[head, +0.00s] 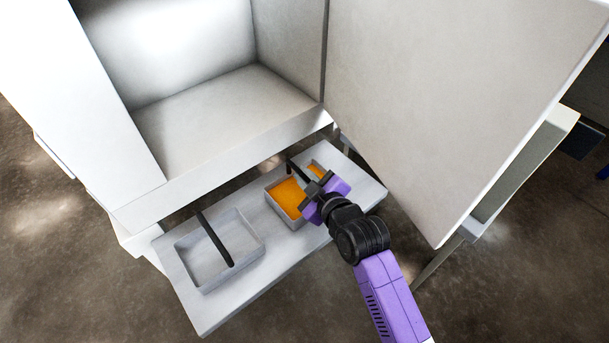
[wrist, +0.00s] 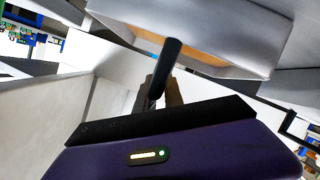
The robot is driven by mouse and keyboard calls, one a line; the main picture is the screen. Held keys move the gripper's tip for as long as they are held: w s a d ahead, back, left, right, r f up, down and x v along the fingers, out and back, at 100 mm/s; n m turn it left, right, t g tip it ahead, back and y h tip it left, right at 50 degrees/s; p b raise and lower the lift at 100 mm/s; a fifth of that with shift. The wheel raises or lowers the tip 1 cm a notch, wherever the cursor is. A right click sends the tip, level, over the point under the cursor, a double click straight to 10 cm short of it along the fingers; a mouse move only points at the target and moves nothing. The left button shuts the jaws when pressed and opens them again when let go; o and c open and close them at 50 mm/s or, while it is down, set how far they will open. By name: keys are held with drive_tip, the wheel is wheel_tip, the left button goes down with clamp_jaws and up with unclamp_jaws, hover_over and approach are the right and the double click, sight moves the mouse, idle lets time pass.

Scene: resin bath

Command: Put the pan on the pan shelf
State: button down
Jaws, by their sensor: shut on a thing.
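A grey square pan (head: 281,212) with orange resin in it is at the right part of a pale low shelf (head: 250,279) in the head view. A black bar handle (head: 298,171) runs across the pan. My gripper (head: 314,187) is shut on this handle and hides part of the pan. In the wrist view the handle (wrist: 168,62) stands between my fingers, with the pan (wrist: 200,32) beyond and its orange content along one edge. I cannot tell whether the pan touches the shelf or hangs just above it.
A second, empty grey pan (head: 253,235) with a black bar (head: 215,240) is at the shelf's left. Behind stands an open white cabinet (head: 220,112) with an empty interior. Its large door (head: 440,90) stands open on the right, close to my arm.

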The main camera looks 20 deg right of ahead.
drive_tip(key=c, duration=1.5)
unclamp_jaws()
drive_tip(key=shift+o, duration=0.2)
drive_tip(key=shift+r, duration=0.2)
drive_tip(key=shift+s, duration=0.35)
drive_tip(key=p+v, duration=0.1)
drive_tip(key=v, duration=1)
drive_tip(key=shift+s, duration=0.15)
